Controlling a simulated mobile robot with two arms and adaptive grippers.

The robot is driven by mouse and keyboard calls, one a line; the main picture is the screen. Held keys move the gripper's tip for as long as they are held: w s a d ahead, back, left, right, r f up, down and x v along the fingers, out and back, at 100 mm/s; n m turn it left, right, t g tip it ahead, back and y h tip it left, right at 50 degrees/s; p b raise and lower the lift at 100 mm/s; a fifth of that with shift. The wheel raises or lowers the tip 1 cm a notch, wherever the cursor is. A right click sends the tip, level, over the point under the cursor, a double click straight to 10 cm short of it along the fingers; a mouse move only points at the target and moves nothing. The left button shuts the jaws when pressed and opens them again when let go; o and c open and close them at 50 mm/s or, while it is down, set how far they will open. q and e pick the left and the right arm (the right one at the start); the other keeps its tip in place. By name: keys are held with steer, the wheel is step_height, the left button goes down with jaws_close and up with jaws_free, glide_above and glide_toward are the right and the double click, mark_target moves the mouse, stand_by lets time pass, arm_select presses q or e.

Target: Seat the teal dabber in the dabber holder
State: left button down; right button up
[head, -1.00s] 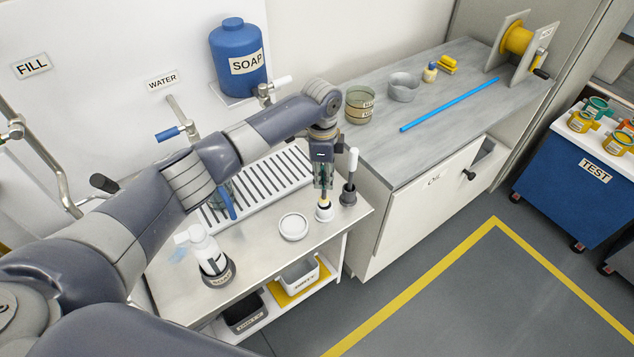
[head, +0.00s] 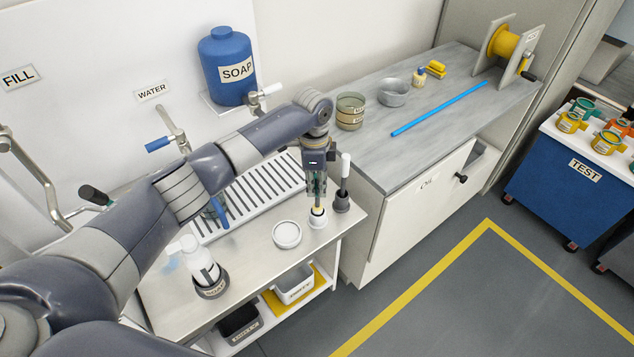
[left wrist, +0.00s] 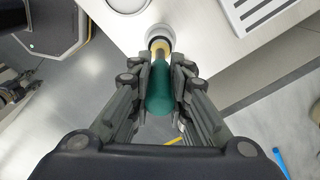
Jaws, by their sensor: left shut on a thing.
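The teal dabber (left wrist: 159,92) is between the fingers of my left gripper (left wrist: 160,75), which is shut on its teal handle. In the head view my left gripper (head: 317,188) points down above the white dabber holder (head: 318,217) near the right end of the steel bench. The dabber's yellowish lower part (head: 318,210) is at the holder's mouth and seems to be in it. In the left wrist view the yellow part meets the white holder (left wrist: 160,35). How deep it sits is hidden. My right gripper is not in view.
A dark holder with a white-handled tool (head: 343,185) stands close right of the dabber holder. A round white dish (head: 286,234) lies to its left. A slotted drain tray (head: 250,195) is behind. A soap bottle (head: 203,265) stands at the bench's front left.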

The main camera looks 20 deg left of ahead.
mark_target(317, 194)
arm_select(q)
steer(key=shift+f+b, duration=0.35)
steer(key=shift+f, duration=0.45)
steer(key=shift+f+b, duration=0.8)
steer(key=shift+f, duration=0.65)
steer(key=c, duration=1.4)
jaws_free()
steer(key=shift+c, duration=0.2)
steer(key=shift+r, duration=0.15)
steer(key=r, duration=1.1)
steer(key=shift+a+r, duration=0.25)
steer(key=shift+r, duration=0.15)
